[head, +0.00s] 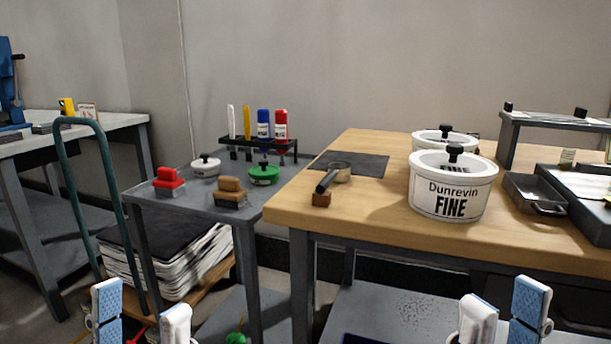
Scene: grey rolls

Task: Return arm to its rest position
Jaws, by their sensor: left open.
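My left gripper (141,318) shows at the bottom left of the head view, its two fingers apart with nothing between them. It is in front of and below the grey side table, clear of everything on it. My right gripper (504,316) shows at the bottom right, its fingers apart and empty, in front of the wooden workbench (385,220). Only the finger ends of both grippers are in view; the arms are hidden below the frame.
The bench holds white tubs (453,188), a dark mat (350,163), a black-handled tool (329,180) and a tray (535,193). The grey side table (195,200) holds stamps, lidded pots and a marker rack (262,142). A trolley handle (104,165) and stacked sheets (165,262) stand at left.

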